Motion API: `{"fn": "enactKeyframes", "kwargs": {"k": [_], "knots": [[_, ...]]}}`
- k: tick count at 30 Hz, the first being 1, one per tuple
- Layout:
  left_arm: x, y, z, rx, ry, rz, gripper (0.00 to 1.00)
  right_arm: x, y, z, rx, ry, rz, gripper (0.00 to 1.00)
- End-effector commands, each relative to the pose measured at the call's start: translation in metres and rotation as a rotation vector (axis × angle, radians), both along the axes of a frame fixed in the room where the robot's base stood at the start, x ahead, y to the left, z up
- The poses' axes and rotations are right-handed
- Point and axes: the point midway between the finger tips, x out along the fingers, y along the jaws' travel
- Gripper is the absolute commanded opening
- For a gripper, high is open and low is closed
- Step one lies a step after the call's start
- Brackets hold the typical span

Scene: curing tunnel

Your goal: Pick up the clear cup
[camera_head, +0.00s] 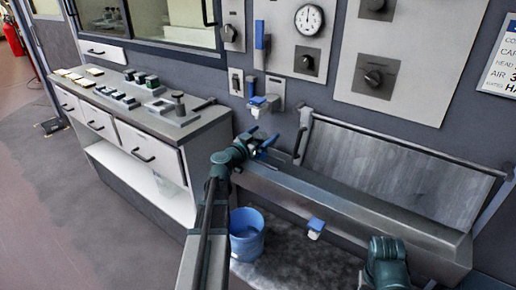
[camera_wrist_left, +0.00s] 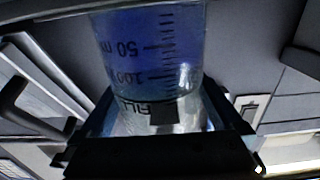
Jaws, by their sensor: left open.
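The clear cup (camera_wrist_left: 150,60) fills the upper middle of the left wrist view. It has dark graduation marks, upside-down lettering and a blue tint in its upper part. It stands between the spread jaws of my left gripper, and I cannot tell whether they touch it. In the head view my left gripper (camera_head: 266,144) is open above the left end of the grey trough. The cup is not clearly visible there. My right arm shows at the lower right of the head view, but its gripper is out of sight.
The grey trough (camera_head: 345,212) runs along the wall. A blue bucket (camera_head: 246,238) stands on the floor below it. A counter (camera_head: 203,120) with small blocks and fixtures is at left, above white drawers. Control panels with a gauge (camera_head: 309,19) and knobs are on the wall.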

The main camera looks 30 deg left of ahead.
Motion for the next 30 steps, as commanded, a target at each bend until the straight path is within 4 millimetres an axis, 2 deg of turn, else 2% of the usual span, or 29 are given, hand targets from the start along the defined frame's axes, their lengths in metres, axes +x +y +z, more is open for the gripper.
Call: {"fn": "enactKeyframes", "kwargs": {"k": [4,5,18,21,30], "knots": [[-0.0008,-0.0001,0.0,0.0,0.0,0.001,1.0,0.0,0.0,0.0,0.0,0.0,0.0,0.5],[-0.0009,-0.0001,0.0,0.0,0.0,0.001,0.96,0.0,0.0,0.0,0.0,0.0,0.0,0.5],[-0.0012,0.0001,0.0,0.0,0.0,0.001,0.17,0.0,0.0,0.0,0.0,0.0,0.0,0.5],[-0.0012,0.0002,0.0001,0.0,0.0,0.001,0.03,0.0,0.0,0.0001,0.0,0.0,0.0,0.5],[-0.0011,0.0001,0.001,0.0,0.0,0.001,0.03,0.0,0.0,0.0009,0.0,0.0,0.0,0.5]]}}
